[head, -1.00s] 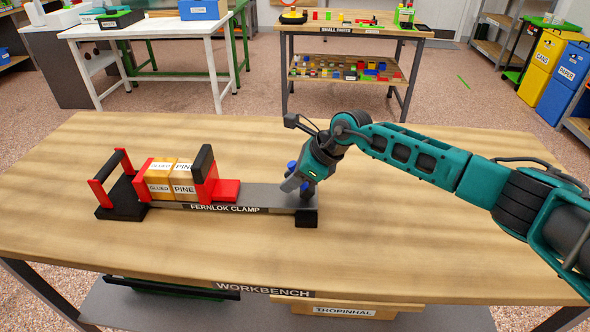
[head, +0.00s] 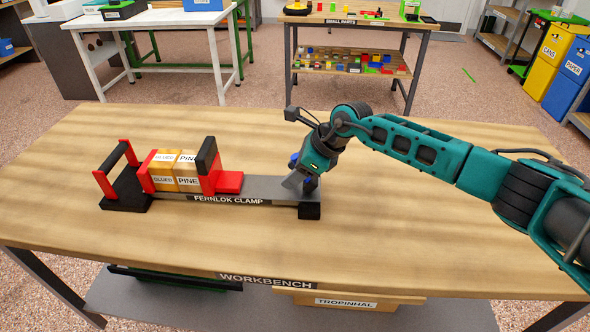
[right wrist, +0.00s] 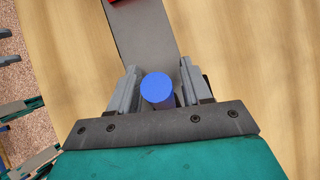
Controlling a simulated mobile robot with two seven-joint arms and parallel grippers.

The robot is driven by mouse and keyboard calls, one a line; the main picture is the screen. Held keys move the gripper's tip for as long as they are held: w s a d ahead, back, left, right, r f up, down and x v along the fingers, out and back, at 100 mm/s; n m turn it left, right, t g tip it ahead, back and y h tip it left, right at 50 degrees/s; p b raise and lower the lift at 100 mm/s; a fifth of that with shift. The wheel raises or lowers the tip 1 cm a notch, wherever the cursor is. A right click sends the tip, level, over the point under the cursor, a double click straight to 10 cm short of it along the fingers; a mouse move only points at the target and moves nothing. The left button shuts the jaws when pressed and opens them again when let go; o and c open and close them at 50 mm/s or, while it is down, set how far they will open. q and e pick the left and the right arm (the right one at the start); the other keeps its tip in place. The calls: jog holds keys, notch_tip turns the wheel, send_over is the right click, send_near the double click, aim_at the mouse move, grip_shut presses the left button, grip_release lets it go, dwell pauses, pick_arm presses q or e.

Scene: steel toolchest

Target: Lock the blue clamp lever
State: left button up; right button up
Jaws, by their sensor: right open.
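The Fernlok clamp (head: 228,199) lies on the workbench, with a grey bar and red jaws around pine and glued wood blocks (head: 176,169). The blue lever (head: 294,159) is at the bar's right end, largely hidden by my right gripper (head: 299,183) in the head view. In the right wrist view, the lever's round blue end (right wrist: 157,88) sits between the two grey fingers of my right gripper (right wrist: 157,85). The fingers are apart, with a small gap on each side of the lever.
The wooden workbench (head: 420,250) is clear in front of and to the right of the clamp. A black handle with red posts (head: 118,170) stands at the clamp's left end. A small parts table (head: 350,60) stands beyond the bench.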

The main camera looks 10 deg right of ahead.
jog(key=shift+d+r, duration=0.1)
jog(key=v, duration=1.2)
jog(key=shift+d+r, duration=0.2)
jog(key=shift+r, duration=0.1)
jog(key=shift+s, duration=0.1)
